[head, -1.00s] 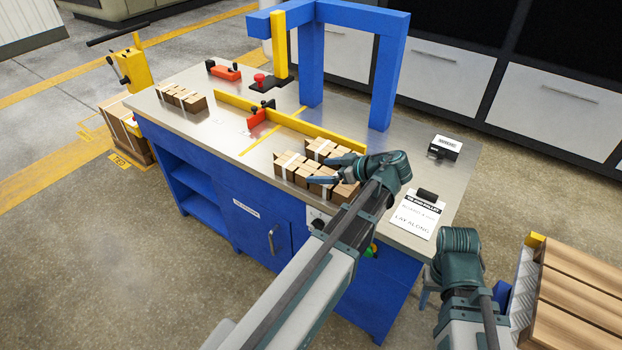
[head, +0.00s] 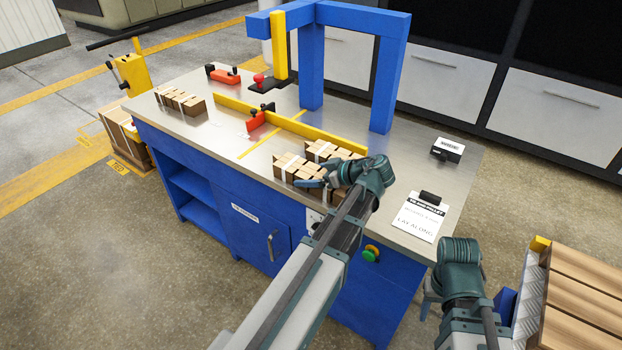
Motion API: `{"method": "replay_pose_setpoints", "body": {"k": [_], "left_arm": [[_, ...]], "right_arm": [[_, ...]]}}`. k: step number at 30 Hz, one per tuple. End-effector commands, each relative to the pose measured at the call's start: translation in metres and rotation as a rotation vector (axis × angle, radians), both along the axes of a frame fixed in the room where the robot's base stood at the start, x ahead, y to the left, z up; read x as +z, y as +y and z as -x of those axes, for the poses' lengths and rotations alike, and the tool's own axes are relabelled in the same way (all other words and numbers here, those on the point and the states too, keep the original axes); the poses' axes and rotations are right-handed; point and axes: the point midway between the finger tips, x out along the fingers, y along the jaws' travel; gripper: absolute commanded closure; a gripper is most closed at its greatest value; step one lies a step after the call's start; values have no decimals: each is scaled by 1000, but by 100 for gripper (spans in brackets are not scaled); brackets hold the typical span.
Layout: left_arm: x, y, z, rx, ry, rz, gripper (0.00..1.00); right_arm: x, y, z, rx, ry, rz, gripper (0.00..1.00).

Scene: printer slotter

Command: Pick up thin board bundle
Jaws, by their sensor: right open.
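Brown board bundles with pale bands lie on the steel table top (head: 400,165). Near the front edge, one bundle (head: 287,168) lies in front of another (head: 322,150); a further bundle (head: 181,101) lies at the far left. I cannot tell which is the thin one. My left gripper (head: 318,176) is low at the right end of the front bundle, one dark finger across its front side. The wrist hides that end, and I cannot tell whether the jaws grip it. My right gripper (head: 430,299) is open and empty, off the table's right front corner.
A yellow fence (head: 290,124) with a red stop (head: 257,119) runs behind the bundles. A blue frame (head: 385,85) stands at the back. A clipboard sheet (head: 420,217) and a small labelled box (head: 447,149) lie at the right. A stack of boards (head: 590,290) stands at lower right.

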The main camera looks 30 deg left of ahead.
Motion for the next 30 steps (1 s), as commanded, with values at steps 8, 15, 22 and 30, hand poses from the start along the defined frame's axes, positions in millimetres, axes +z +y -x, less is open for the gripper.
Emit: {"method": "replay_pose_setpoints", "body": {"k": [8, 15, 22, 30], "left_arm": [[0, 0, 0, 0, 0, 0, 75], [3, 0, 0, 0, 0, 0, 75], [20, 0, 0, 0, 0, -1, 75], [38, -19, 10, -4, 0, 0, 75]], "right_arm": [[0, 0, 0, 0, 0, 0, 50], [3, 0, 0, 0, 0, 0, 50], [20, 0, 0, 0, 0, 0, 50], [38, 0, 0, 0, 0, 0, 50]]}}
